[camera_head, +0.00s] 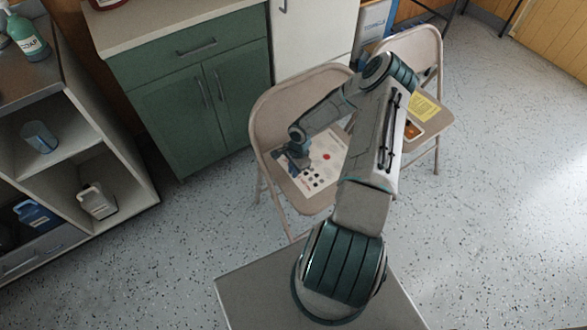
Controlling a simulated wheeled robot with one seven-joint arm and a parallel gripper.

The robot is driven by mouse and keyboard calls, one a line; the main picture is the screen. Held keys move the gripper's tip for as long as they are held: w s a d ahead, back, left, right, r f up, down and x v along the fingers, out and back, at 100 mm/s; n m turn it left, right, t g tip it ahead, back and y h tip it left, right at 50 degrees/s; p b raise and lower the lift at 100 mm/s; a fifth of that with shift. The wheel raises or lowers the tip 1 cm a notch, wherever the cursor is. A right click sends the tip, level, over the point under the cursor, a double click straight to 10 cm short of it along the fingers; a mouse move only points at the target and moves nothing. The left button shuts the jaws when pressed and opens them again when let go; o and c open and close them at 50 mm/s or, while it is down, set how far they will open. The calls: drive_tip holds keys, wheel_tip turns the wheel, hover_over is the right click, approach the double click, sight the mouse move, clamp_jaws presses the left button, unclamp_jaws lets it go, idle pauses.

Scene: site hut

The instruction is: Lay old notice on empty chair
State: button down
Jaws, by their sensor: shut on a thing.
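The notice (329,158), a white sheet with a red dot and dark printed marks, is at the seat of the near beige folding chair (261,118). It lies flat on or just above the seat; I cannot tell which. My gripper (289,160) is at the sheet's left edge, over the seat, and is shut on the notice. The fingertips are small and partly hidden by the wrist. My arm covers the right part of this chair. Nothing else shows on the visible part of its seat.
A second folding chair (436,122) behind at right holds a yellow sheet (425,106) and a small dark-orange item (412,130). A green cabinet (180,115) stands behind the near chair. An open shelf unit (110,170) stands at left. The speckled floor is clear at right.

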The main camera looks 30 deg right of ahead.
drive_tip(key=shift+s+f+b, duration=0.1)
drive_tip(key=shift+f+b, duration=0.4)
drive_tip(key=shift+b, duration=0.05)
idle(0.6)
drive_tip(key=c, duration=1.3)
unclamp_jaws()
drive_tip(key=shift+c, duration=0.2)
wheel_tip(320, 180, up, 14)
drive_tip(key=d, duration=0.2)
drive_tip(key=shift+w+f+p, duration=0.15)
drive_tip(key=shift+w+p, duration=0.05)
drive_tip(key=shift+p, duration=0.1)
